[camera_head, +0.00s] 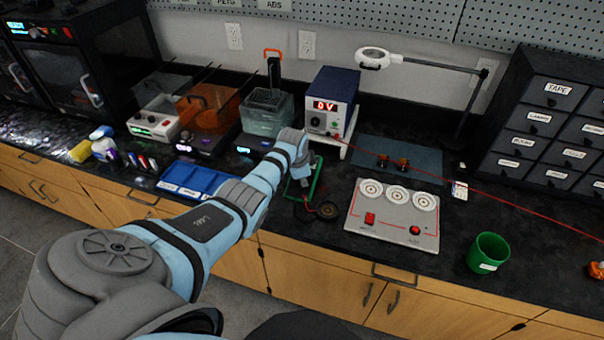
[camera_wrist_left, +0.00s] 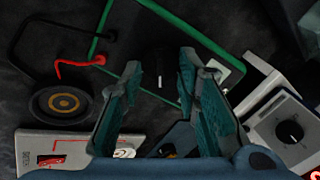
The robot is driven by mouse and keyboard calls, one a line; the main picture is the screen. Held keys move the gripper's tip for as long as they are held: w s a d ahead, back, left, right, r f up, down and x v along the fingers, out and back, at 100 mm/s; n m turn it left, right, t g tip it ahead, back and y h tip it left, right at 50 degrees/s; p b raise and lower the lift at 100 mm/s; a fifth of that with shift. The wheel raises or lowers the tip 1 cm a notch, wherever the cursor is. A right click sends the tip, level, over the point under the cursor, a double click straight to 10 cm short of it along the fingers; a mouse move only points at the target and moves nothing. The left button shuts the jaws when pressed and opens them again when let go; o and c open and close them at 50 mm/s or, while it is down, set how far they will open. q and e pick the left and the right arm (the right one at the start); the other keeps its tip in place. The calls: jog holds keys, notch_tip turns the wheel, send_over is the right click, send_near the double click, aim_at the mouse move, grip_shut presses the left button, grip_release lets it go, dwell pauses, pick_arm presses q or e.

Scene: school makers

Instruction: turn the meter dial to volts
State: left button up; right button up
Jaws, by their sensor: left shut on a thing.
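The meter (camera_head: 319,178) lies on the dark bench, a black body with a green edge, largely covered by my left gripper (camera_head: 302,174) in the head view. In the left wrist view the meter's green edge (camera_wrist_left: 205,38) runs around its dark face. Its black dial (camera_wrist_left: 158,62) has a white mark pointing toward the bottom of the picture. The dial's scale labels cannot be read. My right gripper is not in view.
A power supply (camera_head: 332,98) reading 0 V stands behind the meter. A black round coil (camera_head: 327,210) and a white board (camera_head: 391,217) with round sockets lie to the right. A blue tray (camera_head: 193,180) is left, a green cup (camera_head: 488,253) far right. A red wire crosses the bench.

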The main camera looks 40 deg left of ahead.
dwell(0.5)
pick_arm(q)
jog(key=o, duration=1.1)
jog(key=shift+o, duration=0.2)
jog(key=v, duration=1.2)
jog(key=shift+s+f, duration=0.1)
